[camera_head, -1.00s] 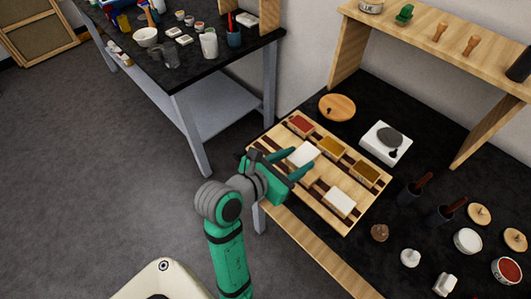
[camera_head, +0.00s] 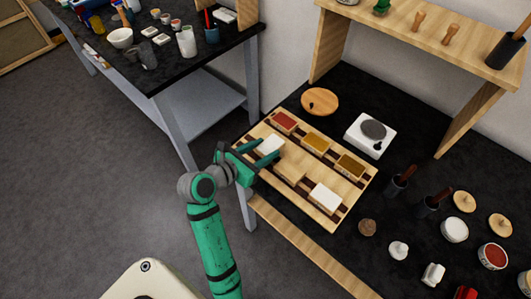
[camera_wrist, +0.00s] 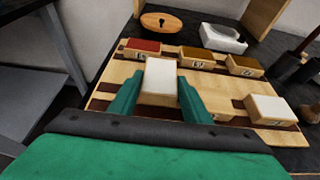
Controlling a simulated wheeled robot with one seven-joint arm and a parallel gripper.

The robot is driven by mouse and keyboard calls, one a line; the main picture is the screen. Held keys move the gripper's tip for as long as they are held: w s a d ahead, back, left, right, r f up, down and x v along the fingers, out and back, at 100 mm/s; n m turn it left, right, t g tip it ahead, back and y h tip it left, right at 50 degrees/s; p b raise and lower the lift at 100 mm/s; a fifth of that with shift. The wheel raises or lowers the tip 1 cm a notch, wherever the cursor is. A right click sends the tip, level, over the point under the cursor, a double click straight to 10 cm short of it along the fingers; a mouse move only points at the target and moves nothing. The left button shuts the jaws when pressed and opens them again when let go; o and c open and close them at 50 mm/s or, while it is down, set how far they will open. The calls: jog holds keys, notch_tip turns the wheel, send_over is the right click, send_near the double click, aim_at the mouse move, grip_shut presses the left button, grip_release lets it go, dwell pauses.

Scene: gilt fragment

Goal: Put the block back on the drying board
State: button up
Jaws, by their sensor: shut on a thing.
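My gripper (camera_head: 269,153) is shut on a white-topped wooden block (camera_head: 268,145) near the left end of the drying board (camera_head: 330,222). In the wrist view, the block (camera_wrist: 160,78) sits between my two green fingers (camera_wrist: 160,98), its pale wooden side towards me. It looks level; I cannot tell whether its underside touches the board. The board is pale wood with dark strips. Its back row holds a red block (camera_head: 284,121), an ochre block (camera_head: 316,141) and a darker ochre block (camera_head: 349,165). Another white block (camera_head: 325,196) sits at the front right, beyond a wood-coloured block (camera_head: 291,170).
A round wooden lid (camera_head: 320,101) and a white scale-like device (camera_head: 370,135) stand behind the board. Jars and small pots, including a white one (camera_head: 454,229), stand to the right. A shelf (camera_head: 440,40) rises at the back. Another dark-topped table (camera_head: 160,75) stands at left.

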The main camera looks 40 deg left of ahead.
notch_tip(320, 180, down, 2)
jog(key=shift+d+f, duration=0.1)
jog(key=shift+d, duration=0.05)
jog(key=shift+s+a+f, duration=0.1)
jog(key=shift+s+a, duration=0.15)
jog(key=shift+s, duration=0.05)
jog(key=shift+d+f, duration=0.1)
jog(key=o, duration=0.8)
jog(key=shift+c, duration=0.2)
jog(key=shift+w+d, duration=0.1)
